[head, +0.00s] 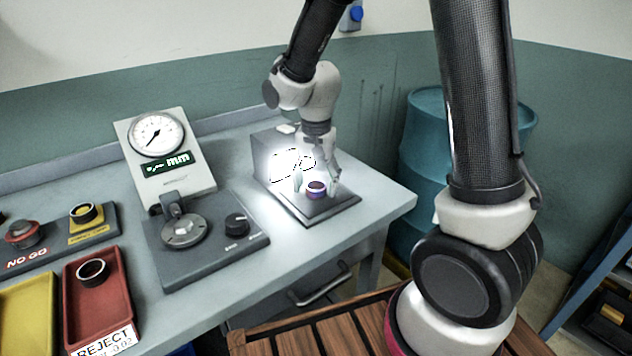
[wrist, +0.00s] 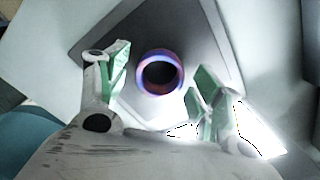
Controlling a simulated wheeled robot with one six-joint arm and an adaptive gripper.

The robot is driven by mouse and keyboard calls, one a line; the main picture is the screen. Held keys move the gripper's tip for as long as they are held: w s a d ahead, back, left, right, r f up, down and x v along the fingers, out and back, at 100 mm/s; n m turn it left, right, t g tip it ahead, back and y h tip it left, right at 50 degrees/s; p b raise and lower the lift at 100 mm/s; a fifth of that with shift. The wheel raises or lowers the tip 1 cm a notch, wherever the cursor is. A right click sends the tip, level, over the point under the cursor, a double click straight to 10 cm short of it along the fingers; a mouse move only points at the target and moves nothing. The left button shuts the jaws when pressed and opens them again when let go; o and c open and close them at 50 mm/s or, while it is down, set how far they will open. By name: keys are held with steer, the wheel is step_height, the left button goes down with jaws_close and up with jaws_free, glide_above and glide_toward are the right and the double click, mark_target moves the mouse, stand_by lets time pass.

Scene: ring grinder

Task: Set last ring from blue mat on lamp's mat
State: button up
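A ring with a purple-blue, heat-tinted wall (head: 316,195) stands on the lamp's dark square mat (head: 337,209). In the wrist view the ring (wrist: 147,85) lies between my fingertips, with its round hole facing the camera. My gripper (head: 317,186) is low over the mat; its green-padded fingers also show in the wrist view (wrist: 158,84). The fingers are spread, with a gap between each pad and the ring. The lamp (head: 268,151) is a grey box with a glaring bright front, just behind and left of the mat. I cannot make out a blue mat.
A dial gauge stand (head: 196,240) stands left of the lamp. A red reject tray (head: 118,290) holds a dark ring (head: 93,272). A yellow tray (head: 25,310) and a NO GO fixture (head: 40,250) are farther left. A teal barrel (head: 425,150) stands beyond the bench's right end.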

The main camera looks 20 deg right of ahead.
step_height(320, 180, up, 11)
steer(key=s+d+r+n+t, duration=0.2)
steer(key=s+d+r+n, duration=0.1)
steer(key=s+d, duration=0.4)
steer(key=s+d+r+n+t, duration=0.2)
steer(key=s+d+r, duration=0.3)
steer(key=s+d, duration=0.3)
steer(key=s+n, duration=0.1)
steer(key=s, duration=0.3)
steer(key=shift+n, duration=0.3)
